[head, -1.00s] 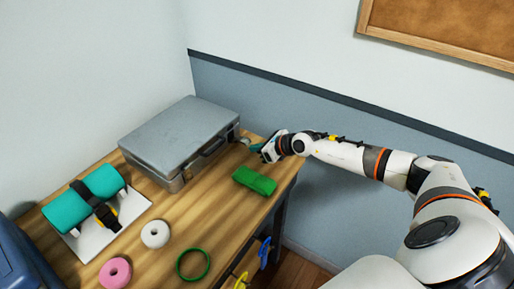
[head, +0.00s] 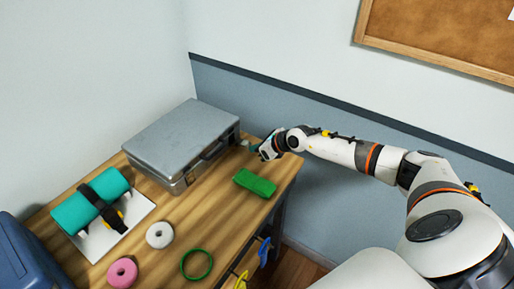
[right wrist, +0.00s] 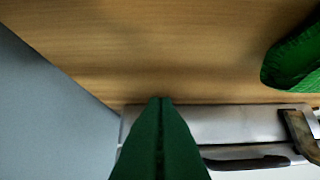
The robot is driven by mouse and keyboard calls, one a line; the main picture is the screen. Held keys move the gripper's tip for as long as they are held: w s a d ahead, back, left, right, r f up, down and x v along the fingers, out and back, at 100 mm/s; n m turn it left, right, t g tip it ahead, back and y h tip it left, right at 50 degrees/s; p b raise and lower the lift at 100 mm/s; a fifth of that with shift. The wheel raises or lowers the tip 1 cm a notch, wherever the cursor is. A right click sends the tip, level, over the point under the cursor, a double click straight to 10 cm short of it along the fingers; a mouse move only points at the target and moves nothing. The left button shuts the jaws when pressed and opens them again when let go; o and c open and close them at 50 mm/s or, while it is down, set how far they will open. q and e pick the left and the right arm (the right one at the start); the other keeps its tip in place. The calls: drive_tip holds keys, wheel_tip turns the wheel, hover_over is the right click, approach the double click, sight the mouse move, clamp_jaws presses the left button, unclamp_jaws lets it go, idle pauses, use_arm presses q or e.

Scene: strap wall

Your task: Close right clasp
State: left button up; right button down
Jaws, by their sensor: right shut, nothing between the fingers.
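A closed grey metal case (head: 180,135) lies on the wooden table. Its front side also shows along the bottom of the right wrist view (right wrist: 225,122), with a dark handle (right wrist: 245,163). One clasp (right wrist: 300,135) shows just right of the handle there. The right clasp is not clearly visible; my fingers cover that part of the front. My right gripper (head: 258,148) is beside the right end of the case's front. In the right wrist view its green fingers (right wrist: 160,105) are pressed together and empty, overlapping the case. I cannot tell whether they touch it. My left gripper is out of view.
A green cloth-like block (head: 255,182) lies in front of the case. A teal roll with a black strap (head: 90,202) sits on a white board at left. A white ring (head: 160,235), pink ring (head: 122,272) and green hoop (head: 196,264) lie nearer. The wall is close behind.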

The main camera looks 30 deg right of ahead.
sight(244, 143)
drive_tip(key=shift+w+a+r+g+h+p, duration=0.25)
drive_tip(key=shift+r+g+p, duration=0.45)
drive_tip(key=shift+p, duration=0.7)
drive_tip(key=shift+w+r+g+h+p, duration=0.35)
drive_tip(key=shift+r+p, duration=0.55)
drive_tip(key=shift+p, duration=0.45)
drive_tip(key=shift+w+a+r+g+p, duration=0.15)
drive_tip(key=shift+r+g+p, duration=0.15)
drive_tip(key=shift+g, duration=0.15)
drive_tip(key=shift+w+a+r+g+h, duration=0.2)
drive_tip(key=shift+w+g+h, duration=0.3)
drive_tip(key=shift+g, duration=0.4)
drive_tip(key=g+b, duration=0.1)
drive_tip(key=w+r+g+h+b, duration=0.1)
drive_tip(key=shift+w+a+r+b, duration=0.1)
drive_tip(key=shift+w+a+b, duration=0.2)
drive_tip(key=shift+b, duration=0.1)
drive_tip(key=shift+r+g, duration=0.2)
drive_tip(key=shift+g, duration=0.2)
drive_tip(key=shift+w, duration=0.1)
drive_tip(key=shift+d+r, duration=0.1)
drive_tip(key=shift+r, duration=0.1)
drive_tip(key=shift+r+p, duration=0.6)
drive_tip(key=shift+p, duration=0.05)
drive_tip(key=shift+r, duration=0.1)
